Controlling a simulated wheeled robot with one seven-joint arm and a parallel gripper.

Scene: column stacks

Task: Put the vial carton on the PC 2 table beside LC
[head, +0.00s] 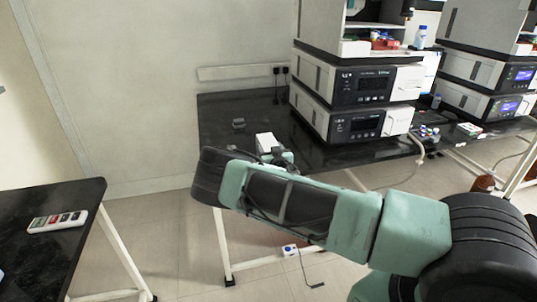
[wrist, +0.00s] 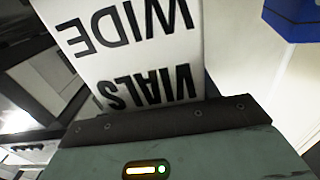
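The vial carton (wrist: 135,45) is a white box with large black letters, "WIDE" and "VIALS", upside down in the wrist view. It stands out from the front of my gripper (wrist: 165,115), right against it, and appears held; the fingers themselves are hidden. In the head view the carton (head: 266,141) shows as a small white block just past my gripper (head: 279,157), over the black table (head: 222,112) and left of the stacked LC instruments (head: 355,105). I cannot tell whether its underside touches the table.
A small dark object (head: 238,124) lies on the table behind the carton. Vials (head: 427,133) stand right of the LC stack. A second black table (head: 60,200) at left bears a white handheld device (head: 57,221). The table's back left is mostly clear.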

